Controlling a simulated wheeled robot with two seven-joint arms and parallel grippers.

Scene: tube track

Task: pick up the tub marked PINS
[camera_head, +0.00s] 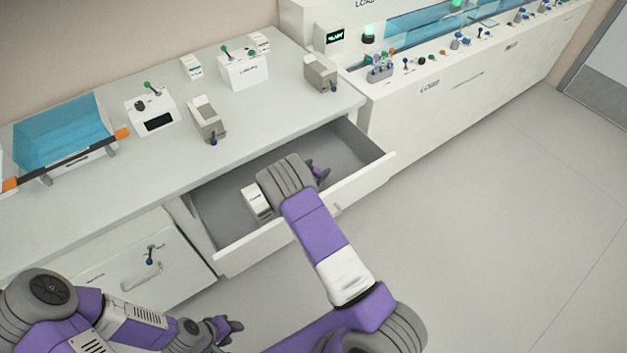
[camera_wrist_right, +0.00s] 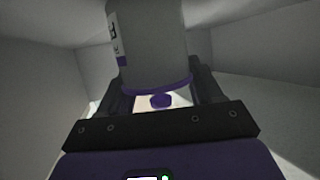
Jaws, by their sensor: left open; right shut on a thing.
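A grey tub (camera_wrist_right: 150,45) with a purple rim and a dark-marked white label at its left edge stands between my right gripper's fingers in the right wrist view. The label's text cannot be read. My right gripper (camera_head: 318,172) is down inside the open drawer (camera_head: 232,246) and shut on this tub. In the head view my right wrist hides most of the tub. My left gripper (camera_head: 228,328) is open and empty, low in front of the cabinet.
A small white box (camera_head: 257,201) lies in the drawer, left of my right wrist. The counter (camera_head: 270,113) above carries a white device (camera_head: 153,112), grey holders (camera_head: 208,119) and a blue-lidded bin (camera_head: 62,135). A loading bench (camera_head: 430,95) stands right. The floor at right is clear.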

